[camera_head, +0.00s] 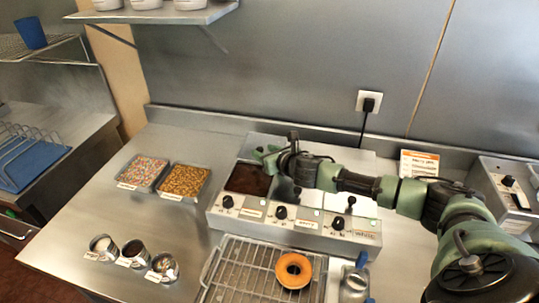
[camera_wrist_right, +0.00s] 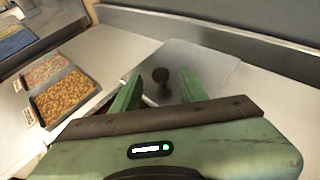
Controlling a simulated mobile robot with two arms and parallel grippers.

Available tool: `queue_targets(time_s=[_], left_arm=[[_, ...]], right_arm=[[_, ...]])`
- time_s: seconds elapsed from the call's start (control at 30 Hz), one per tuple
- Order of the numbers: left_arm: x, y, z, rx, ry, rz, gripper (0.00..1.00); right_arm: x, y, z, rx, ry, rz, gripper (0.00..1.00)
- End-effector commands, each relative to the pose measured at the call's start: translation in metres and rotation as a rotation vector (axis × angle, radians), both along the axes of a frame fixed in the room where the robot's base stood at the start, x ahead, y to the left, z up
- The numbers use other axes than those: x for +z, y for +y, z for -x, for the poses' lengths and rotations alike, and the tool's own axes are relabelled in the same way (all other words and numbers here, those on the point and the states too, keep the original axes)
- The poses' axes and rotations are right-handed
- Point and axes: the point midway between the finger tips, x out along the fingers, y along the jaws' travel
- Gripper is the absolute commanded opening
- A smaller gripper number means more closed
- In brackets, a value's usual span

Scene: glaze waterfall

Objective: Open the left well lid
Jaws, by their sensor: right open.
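The glaze unit (camera_head: 300,237) stands on the counter with its wells in a row. Its left well (camera_head: 247,181) shows dark brown glaze, so it is at least partly uncovered. A grey lid panel (camera_wrist_right: 205,62) with a dark round knob (camera_wrist_right: 160,75) shows in the right wrist view; it appears raised behind the left well. My right gripper (camera_head: 268,158) is over the back of that well. In the wrist view its green fingers (camera_wrist_right: 158,92) are apart, with the knob seen between them; contact cannot be told. The arm hides part of the other lids. My left gripper is not in view.
Trays of sprinkles (camera_head: 145,171) and chopped nuts (camera_head: 184,181) lie left of the unit. Small cups (camera_head: 133,252) stand front left. A wall socket (camera_head: 369,102) is behind.

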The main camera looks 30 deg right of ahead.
Motion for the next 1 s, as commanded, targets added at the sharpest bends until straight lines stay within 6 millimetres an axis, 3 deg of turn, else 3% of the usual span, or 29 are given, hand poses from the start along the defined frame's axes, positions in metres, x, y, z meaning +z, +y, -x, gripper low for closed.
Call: queue_targets(time_s=[0.4, 1.0], left_arm=[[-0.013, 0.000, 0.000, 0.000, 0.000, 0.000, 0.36], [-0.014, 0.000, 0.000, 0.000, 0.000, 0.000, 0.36]], right_arm=[[0.021, 0.000, 0.054, 0.003, 0.001, 0.001, 0.43], [0.025, 0.001, 0.061, 0.001, 0.000, -0.001, 0.43]])
